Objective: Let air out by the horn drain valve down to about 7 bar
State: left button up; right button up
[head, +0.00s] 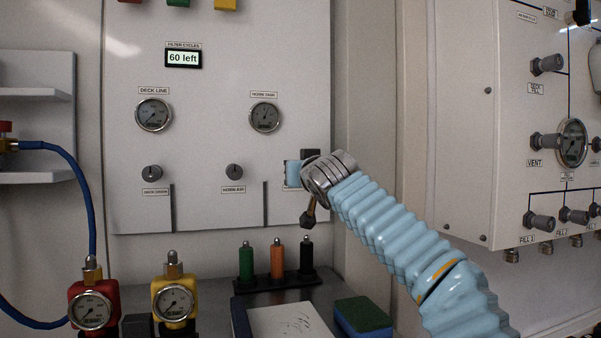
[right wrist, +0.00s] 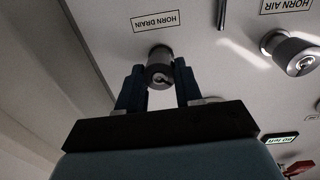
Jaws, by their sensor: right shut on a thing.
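The horn drain valve is a round grey metal knob (right wrist: 160,73) below its HORN DRAIN label (right wrist: 166,20) in the right wrist view. My right gripper (right wrist: 160,84) has its two dark fingers on either side of this knob and is shut on it. In the head view my right gripper (head: 293,172) is against the panel's lower right and hides the knob and most of its label. The horn tank gauge (head: 265,116) is a round dial above; its needle is too small to read surely. My left gripper is not in view.
The horn air knob (head: 234,171) and a deck knob (head: 152,172) sit to the left, with the deck line gauge (head: 153,115) above. Red (head: 92,300) and yellow (head: 173,298) gauge fittings, several coloured bottles and a sponge (head: 363,316) stand on the bench below.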

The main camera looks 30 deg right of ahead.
jog(key=o, duration=1)
jog(key=shift+o, duration=0.2)
jog(key=b+v, duration=0.4)
jog(key=v, duration=1)
jog(key=shift+b, duration=0.4)
jog(key=shift+w, duration=0.1)
